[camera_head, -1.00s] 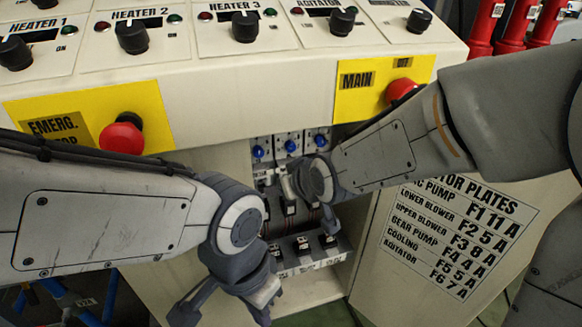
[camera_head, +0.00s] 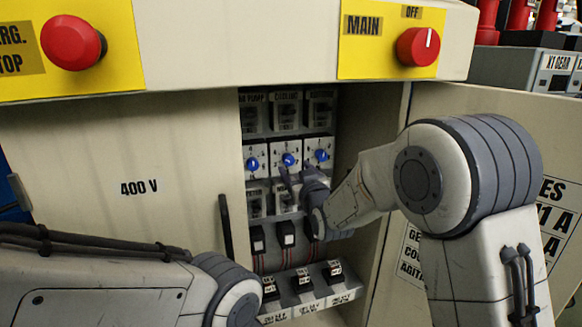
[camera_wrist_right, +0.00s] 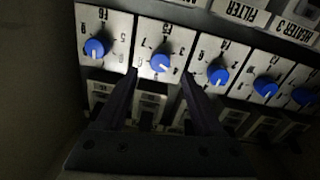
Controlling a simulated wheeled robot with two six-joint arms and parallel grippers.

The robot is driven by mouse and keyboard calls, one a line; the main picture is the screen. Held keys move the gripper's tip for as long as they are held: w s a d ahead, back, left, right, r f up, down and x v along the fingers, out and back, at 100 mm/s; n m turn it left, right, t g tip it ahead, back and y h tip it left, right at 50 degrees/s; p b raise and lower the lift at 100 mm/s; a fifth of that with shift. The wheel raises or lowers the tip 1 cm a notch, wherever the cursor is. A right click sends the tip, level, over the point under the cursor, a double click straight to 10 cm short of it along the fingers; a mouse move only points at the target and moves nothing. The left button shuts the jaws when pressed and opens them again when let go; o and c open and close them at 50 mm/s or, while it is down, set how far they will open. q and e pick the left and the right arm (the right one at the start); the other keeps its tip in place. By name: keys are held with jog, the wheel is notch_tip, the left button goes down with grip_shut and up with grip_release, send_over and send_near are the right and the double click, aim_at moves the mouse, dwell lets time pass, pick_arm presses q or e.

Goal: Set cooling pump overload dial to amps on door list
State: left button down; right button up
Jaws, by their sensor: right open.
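Three blue overload dials show in the open cabinet in the head view; the middle dial (camera_head: 288,160) is under a label reading COOLING. My right gripper (camera_head: 291,176) is open just below and in front of it. In the right wrist view the fingertips (camera_wrist_right: 160,76) are on either side of the second blue dial from the left (camera_wrist_right: 161,62), whose white mark points to the lower right. I cannot tell whether they touch it. The door list (camera_head: 412,252) is mostly hidden by my right arm. My left gripper is out of view.
Other dials flank it, one left (camera_head: 252,164) and one right (camera_head: 321,156). Black breakers (camera_head: 303,280) sit lower down. The cabinet's left panel (camera_head: 120,230) and right door (camera_head: 480,105) bound the opening. Red EMERG. STOP (camera_head: 72,43) and MAIN (camera_head: 417,46) controls are above.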

aim_at(289, 161)
jog(key=shift+b+x, duration=0.3)
jog(key=shift+x, duration=2.35)
grip_shut()
